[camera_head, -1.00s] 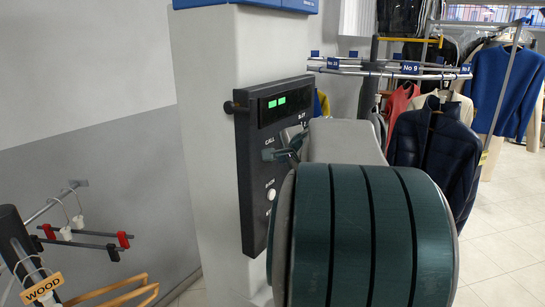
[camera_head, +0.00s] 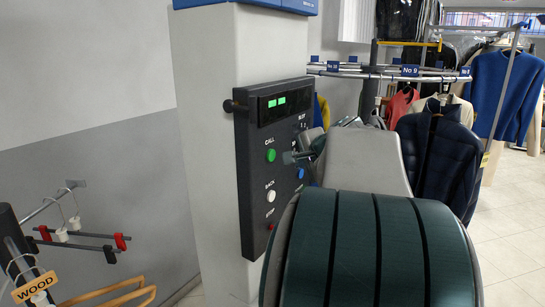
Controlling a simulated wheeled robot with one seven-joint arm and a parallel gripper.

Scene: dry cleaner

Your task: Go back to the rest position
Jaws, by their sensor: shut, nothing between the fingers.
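My gripper (camera_head: 303,150) is small and partly hidden behind my own grey and green arm, in the middle of the view. It is shut and empty, in front of the right part of the black control panel (camera_head: 246,190). I cannot tell the exact gap between them, but a strip of the panel shows clear around it. The panel has a lit green display, a green CALL button (camera_head: 270,155), a white BACK button (camera_head: 271,196), a red STOP button (camera_head: 270,226) and a blue button (camera_head: 300,173).
A pale pillar (camera_head: 208,130) carries the panel. A garment rail (camera_head: 390,73) with number tags stands behind on the right, with a dark puffer jacket (camera_head: 437,160) near my arm. Hangers with a WOOD tag (camera_head: 35,287) are at the lower left. Floor tiles (camera_head: 505,240) are clear at right.

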